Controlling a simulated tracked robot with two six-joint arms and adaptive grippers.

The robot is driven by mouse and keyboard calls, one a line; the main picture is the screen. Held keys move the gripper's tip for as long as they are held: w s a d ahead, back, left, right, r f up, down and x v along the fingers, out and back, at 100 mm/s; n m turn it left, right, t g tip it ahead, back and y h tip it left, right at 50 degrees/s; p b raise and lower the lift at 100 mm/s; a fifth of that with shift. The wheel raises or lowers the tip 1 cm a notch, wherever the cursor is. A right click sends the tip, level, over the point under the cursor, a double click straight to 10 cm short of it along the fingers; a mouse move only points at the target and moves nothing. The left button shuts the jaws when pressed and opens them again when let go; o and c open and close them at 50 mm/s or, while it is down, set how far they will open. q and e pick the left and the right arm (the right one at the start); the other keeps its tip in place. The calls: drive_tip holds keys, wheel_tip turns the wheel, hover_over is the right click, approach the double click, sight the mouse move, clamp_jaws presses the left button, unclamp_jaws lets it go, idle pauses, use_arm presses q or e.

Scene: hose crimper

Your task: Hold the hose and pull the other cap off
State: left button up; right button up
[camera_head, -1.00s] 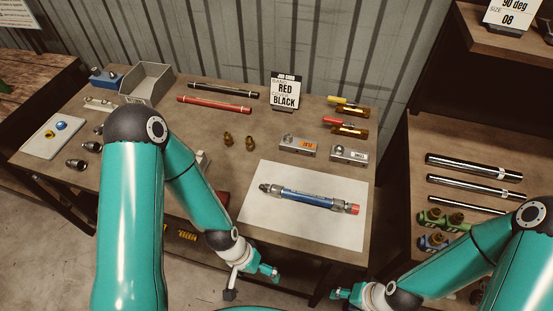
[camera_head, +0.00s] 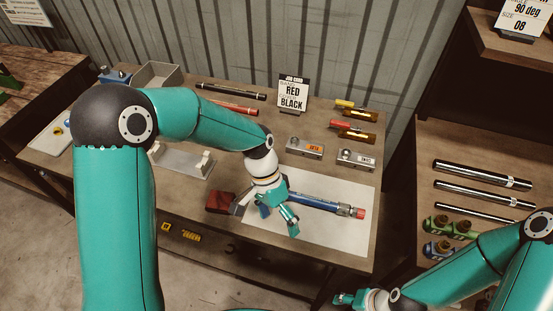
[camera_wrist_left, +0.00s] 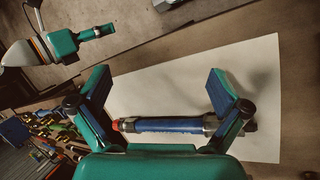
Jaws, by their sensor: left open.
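The blue hose (camera_head: 312,202) lies on the white sheet (camera_head: 345,235), with metal fittings and a red cap (camera_head: 360,212) at its right end. In the head view its left end is hidden behind my left gripper (camera_head: 279,216), which is open above that end. In the left wrist view, the open fingers (camera_wrist_left: 160,92) straddle the hose (camera_wrist_left: 168,125). The red cap (camera_wrist_left: 117,125) shows near one finger, and the other finger partly covers the opposite fitting. My right gripper (camera_head: 348,299) is low at the bottom edge, away from the sheet; its jaws are unclear.
A job card (camera_head: 292,92) reading RED and BLACK stands at the back. Two small labelled blocks (camera_head: 305,148) sit behind the sheet. A dark red object (camera_head: 221,202) lies left of my left gripper. A grey tray (camera_head: 158,76) is at back left. A shelf with metal bars (camera_head: 480,173) stands right.

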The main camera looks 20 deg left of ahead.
use_arm(q)
drive_tip(key=w+a+r+n+t+y, duration=0.35)
drive_tip(key=w+r+n, duration=0.35)
drive_tip(key=w, duration=0.4)
drive_tip(key=shift+m, duration=0.6)
drive_tip(key=f, duration=1)
drive_tip(key=shift+w+a+f, duration=0.2)
drive_tip(key=shift+a+f, duration=0.05)
drive_tip(key=shift+a, duration=0.1)
